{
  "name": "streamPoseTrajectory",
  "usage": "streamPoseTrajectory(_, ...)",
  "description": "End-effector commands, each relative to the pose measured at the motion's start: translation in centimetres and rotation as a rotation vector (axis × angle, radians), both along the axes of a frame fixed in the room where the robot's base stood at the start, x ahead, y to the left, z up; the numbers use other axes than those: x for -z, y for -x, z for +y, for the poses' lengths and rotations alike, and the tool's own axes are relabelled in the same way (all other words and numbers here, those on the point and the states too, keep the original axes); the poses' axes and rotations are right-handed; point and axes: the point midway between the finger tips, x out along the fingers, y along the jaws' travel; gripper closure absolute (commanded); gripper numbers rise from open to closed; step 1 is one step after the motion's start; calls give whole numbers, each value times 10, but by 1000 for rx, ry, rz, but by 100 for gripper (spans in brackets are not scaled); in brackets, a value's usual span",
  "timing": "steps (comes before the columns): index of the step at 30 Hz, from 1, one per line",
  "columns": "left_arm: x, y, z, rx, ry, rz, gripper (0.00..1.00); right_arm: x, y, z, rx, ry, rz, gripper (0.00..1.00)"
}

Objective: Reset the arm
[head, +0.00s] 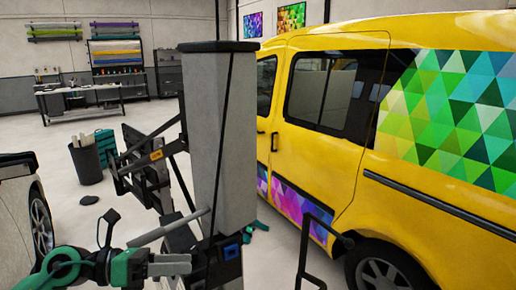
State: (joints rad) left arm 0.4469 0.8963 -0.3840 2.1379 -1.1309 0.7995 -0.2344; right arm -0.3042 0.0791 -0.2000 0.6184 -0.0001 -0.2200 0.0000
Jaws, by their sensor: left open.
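My left gripper (172,264) is at the lower left, at the end of my green and black arm. Its grey fingers point right, and it is open with nothing seen between them. It is in front of the lower part of a tall grey column (223,140); I cannot tell whether they touch. A grey rod (168,228) crosses just above the gripper. My right gripper is not in view.
A yellow van (320,175) with coloured triangle panels fills the right side. A black bent handle (304,245) stands before it. A light car (18,225), dark bin (86,165) and workbench (84,99) are at the left. Open floor lies between them.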

Motion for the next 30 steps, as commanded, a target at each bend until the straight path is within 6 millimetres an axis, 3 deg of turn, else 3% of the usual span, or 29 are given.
streamPoseTrajectory(3,-15,0,-15,-83,293,115,42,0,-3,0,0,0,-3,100)
streamPoseTrajectory(6,-25,-6,-12,-179,524,229,42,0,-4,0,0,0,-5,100)
streamPoseTrajectory(10,-22,-18,5,-331,804,404,42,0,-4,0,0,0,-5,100)
streamPoseTrajectory(14,0,-29,31,-514,1056,602,42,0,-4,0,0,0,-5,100)
streamPoseTrajectory(19,60,-30,68,-796,1333,891,42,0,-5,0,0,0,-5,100)
streamPoseTrajectory(23,123,-13,90,-1046,1496,1127,42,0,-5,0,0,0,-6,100)
streamPoseTrajectory(26,175,13,100,-1257,1586,1317,42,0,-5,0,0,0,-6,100)
streamPoseTrajectory(30,242,67,103,-1557,1651,1575,42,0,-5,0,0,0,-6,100)
